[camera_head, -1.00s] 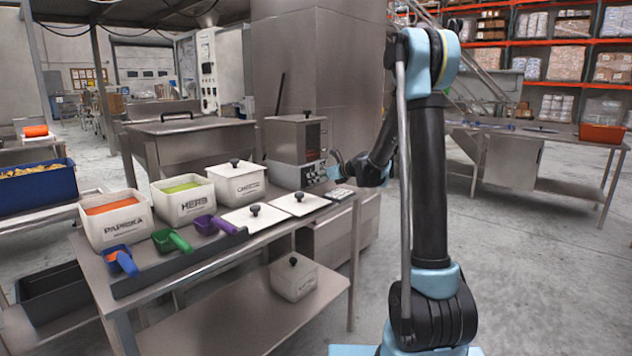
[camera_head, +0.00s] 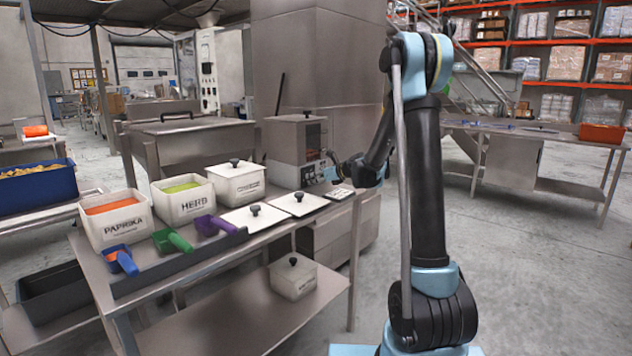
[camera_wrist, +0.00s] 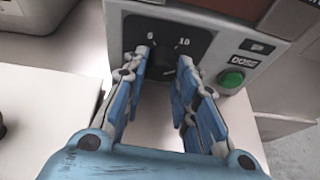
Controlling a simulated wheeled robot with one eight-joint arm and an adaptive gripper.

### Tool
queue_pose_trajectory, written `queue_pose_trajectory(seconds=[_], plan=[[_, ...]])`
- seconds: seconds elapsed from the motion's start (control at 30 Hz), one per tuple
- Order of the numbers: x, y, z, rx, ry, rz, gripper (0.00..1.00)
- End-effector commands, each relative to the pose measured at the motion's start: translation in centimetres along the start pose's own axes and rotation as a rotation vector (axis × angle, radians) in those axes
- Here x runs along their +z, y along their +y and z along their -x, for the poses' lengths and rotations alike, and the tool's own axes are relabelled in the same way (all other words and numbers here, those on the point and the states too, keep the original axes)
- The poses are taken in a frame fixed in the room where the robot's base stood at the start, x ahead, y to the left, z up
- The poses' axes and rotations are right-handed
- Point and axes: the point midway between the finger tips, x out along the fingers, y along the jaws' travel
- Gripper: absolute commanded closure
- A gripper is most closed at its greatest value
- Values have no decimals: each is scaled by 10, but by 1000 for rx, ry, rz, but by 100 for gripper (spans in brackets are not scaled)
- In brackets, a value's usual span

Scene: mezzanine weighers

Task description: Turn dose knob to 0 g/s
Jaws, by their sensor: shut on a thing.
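The dose knob (camera_wrist: 161,66) is a dark knob on a black dial plate, with white scale figures above it, on the front panel of a grey dosing machine (camera_head: 286,143). In the wrist view my gripper (camera_wrist: 162,62) has its blue-padded fingers on either side of the knob, shut on it. The fingers partly hide the knob, and I cannot read its pointer clearly. A green button (camera_wrist: 231,79) labelled DOSE sits to the right of the dial. In the head view my gripper (camera_head: 333,167) is at the machine's front panel, small and partly hidden.
White bins of paprika (camera_head: 115,225) and herb (camera_head: 184,205) and a lidded white bin (camera_head: 236,187) stand left of the machine. Coloured scoops and flat white lids lie in front on the steel table (camera_head: 215,262). Open floor lies to the right.

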Motion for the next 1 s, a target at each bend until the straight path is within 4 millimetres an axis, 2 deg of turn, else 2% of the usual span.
queue_pose_trajectory(seconds=[0.37,1.0], plan=[[0,2,0,-61,-6,150,97],[-3,5,-1,-285,-30,693,97]])
